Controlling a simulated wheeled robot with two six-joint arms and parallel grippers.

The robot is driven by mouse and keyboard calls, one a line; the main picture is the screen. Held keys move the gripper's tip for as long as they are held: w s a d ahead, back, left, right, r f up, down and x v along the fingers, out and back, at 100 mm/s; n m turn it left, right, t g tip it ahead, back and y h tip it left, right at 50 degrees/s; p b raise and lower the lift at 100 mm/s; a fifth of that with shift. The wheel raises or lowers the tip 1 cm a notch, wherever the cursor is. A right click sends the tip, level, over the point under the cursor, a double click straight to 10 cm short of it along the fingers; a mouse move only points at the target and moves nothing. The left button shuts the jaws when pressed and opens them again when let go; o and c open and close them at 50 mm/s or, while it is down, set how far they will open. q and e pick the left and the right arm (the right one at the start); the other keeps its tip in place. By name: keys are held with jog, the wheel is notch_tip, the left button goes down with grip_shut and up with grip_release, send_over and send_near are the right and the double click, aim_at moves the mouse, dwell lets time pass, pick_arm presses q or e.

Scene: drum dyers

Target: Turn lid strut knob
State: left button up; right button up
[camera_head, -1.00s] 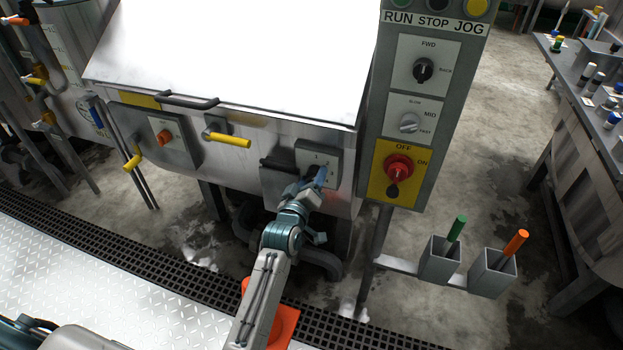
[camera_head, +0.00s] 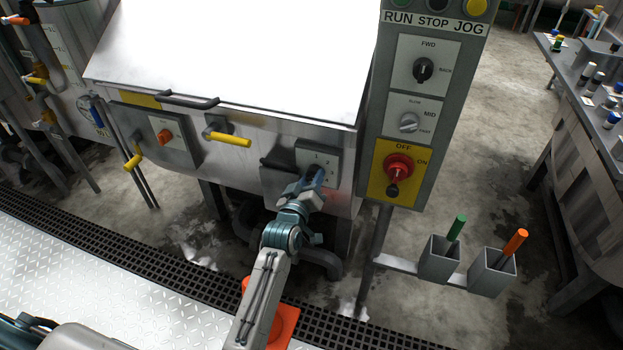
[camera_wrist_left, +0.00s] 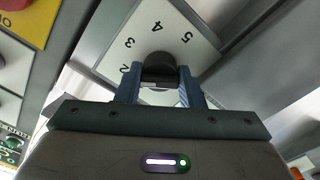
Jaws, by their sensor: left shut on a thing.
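A black round knob (camera_wrist_left: 159,66) sits on a pale plate (camera_wrist_left: 110,60) marked with numbers; 2, 3, 4 and 5 show around it in the left wrist view. In the head view the plate (camera_head: 331,156) is on the right of the machine's front, below the big white lid (camera_head: 240,50). My left gripper (camera_head: 315,178) reaches up to it from below; in the left wrist view its two blue fingers (camera_wrist_left: 160,88) are shut on the knob, one on each side. The knob's lower part is hidden by the gripper. My right gripper is not in view.
A control post (camera_head: 375,170) with a red switch (camera_head: 398,167) stands close right of the plate. A yellow handle (camera_head: 230,139) juts out to the left. An orange cone (camera_head: 284,325) stands under my left arm. Two holders with green and orange sticks are lower right.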

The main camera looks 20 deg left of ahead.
pick_arm(q)
jog(key=m, duration=0.3)
jog(key=shift+f+m, duration=0.1)
jog(key=shift+m, duration=1.9)
jog(key=o, duration=1)
